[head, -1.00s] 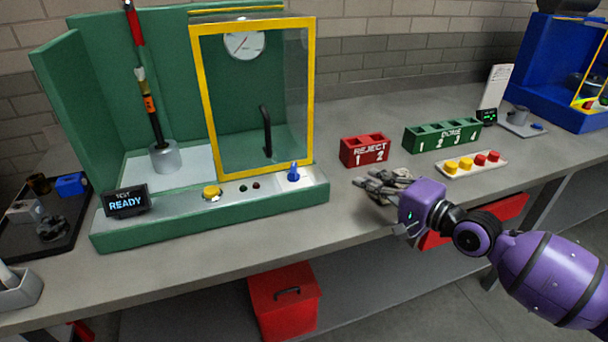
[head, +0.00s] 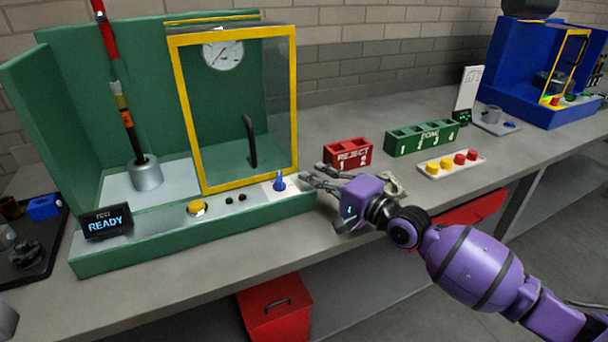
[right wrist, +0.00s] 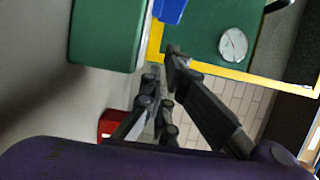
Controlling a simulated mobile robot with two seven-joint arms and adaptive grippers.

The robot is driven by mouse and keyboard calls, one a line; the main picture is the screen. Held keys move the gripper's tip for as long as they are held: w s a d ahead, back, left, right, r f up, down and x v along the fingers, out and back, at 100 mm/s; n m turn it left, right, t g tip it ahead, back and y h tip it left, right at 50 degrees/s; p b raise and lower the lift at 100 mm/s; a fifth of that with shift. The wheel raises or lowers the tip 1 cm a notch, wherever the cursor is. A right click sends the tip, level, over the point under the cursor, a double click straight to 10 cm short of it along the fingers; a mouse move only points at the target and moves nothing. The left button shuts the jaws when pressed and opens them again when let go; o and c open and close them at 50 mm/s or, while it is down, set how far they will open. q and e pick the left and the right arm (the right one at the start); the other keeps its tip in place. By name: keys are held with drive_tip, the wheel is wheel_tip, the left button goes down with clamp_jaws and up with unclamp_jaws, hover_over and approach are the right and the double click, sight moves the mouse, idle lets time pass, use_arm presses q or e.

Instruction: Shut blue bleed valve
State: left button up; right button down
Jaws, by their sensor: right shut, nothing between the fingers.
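The blue bleed valve (head: 279,182) stands upright at the right end of the front ledge of the green test stand (head: 180,242). A blue piece at the top edge of the right wrist view (right wrist: 170,10) looks like this valve, mostly cut off. My right gripper (head: 306,178) is just to the right of the valve, with its fingers pointing left towards it and a small gap between. In the right wrist view its fingers (right wrist: 163,62) are shut with nothing held. My left gripper is not in view.
The yellow-framed guard (head: 185,110) stands just behind the ledge. A yellow button (head: 197,208) and a READY display (head: 107,221) are further left. The red reject box (head: 347,154) stands behind my gripper; a pale crumpled cloth (head: 394,185) lies beside it.

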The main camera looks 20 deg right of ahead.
sight(304, 184)
drive_tip(key=shift+w+a+r+p, duration=0.15)
drive_tip(key=shift+w+a, duration=0.05)
drive_tip(key=shift+a, duration=0.35)
drive_tip(key=shift+w+a+r+p, duration=0.1)
drive_tip(key=shift+w+a+p, duration=0.05)
drive_tip(key=shift+a, duration=0.35)
drive_tip(key=shift+w+a+f, duration=0.15)
drive_tip(key=shift+a+f, duration=0.1)
drive_tip(key=shift+a, duration=0.2)
drive_tip(key=shift+p+x, duration=0.4)
drive_tip(key=shift+x, duration=0.9)
drive_tip(key=shift+r, duration=0.1)
drive_tip(key=shift+d, duration=0.1)
